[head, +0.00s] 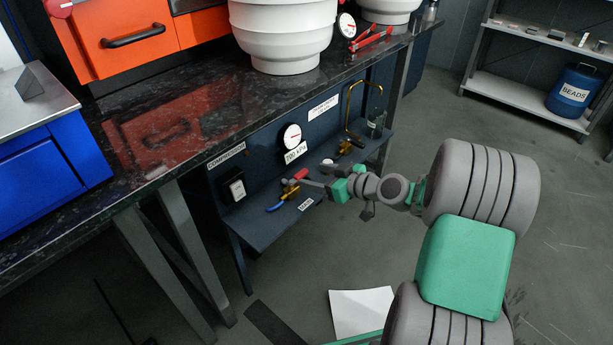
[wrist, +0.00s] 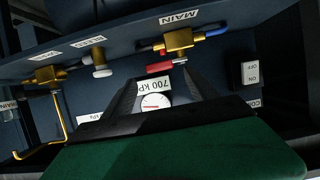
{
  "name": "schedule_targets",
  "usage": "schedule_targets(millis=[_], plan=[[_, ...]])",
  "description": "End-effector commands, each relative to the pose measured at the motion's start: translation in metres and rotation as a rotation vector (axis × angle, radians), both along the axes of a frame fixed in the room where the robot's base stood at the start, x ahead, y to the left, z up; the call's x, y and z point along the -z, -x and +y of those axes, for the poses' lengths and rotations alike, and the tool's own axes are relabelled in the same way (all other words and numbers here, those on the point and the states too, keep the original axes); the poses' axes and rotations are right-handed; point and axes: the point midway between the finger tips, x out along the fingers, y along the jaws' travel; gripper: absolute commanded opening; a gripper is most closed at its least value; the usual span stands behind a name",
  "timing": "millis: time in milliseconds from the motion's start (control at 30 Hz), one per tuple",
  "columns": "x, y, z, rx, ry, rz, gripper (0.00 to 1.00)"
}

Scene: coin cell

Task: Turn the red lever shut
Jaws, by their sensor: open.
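The red lever (head: 300,174) is on a brass valve (head: 289,190) with a blue hose, on the low shelf below the bench. In the upside-down wrist view the red lever (wrist: 160,68) lies just beyond my fingertips, below the brass valve (wrist: 178,42) and near the MAIN label. My gripper (head: 310,184) reaches in from the right in the head view, close to the lever. In the wrist view my gripper (wrist: 162,80) has its dark fingers apart, with the lever between and ahead of the tips. I cannot tell whether a finger touches it.
A pressure gauge (head: 292,136) marked 700 KPA is on the panel behind. A switch box (head: 236,188) is to the left. A second brass valve (head: 345,147) with a bent pipe and a pale knob (wrist: 98,70) stand nearby. The bench top (head: 200,150) overhangs the shelf.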

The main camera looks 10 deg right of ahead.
Motion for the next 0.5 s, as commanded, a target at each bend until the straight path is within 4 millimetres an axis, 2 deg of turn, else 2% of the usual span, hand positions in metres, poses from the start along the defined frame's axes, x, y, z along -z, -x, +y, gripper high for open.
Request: schedule_targets(millis=[33,200,500], plan=[[0.009,-0.007,0.007,-0.005,0.0,0.001,0.67],[0.017,-0.027,0.02,-0.002,0.001,0.002,0.67],[0.017,-0.032,0.023,0.002,0.001,0.003,0.67]])
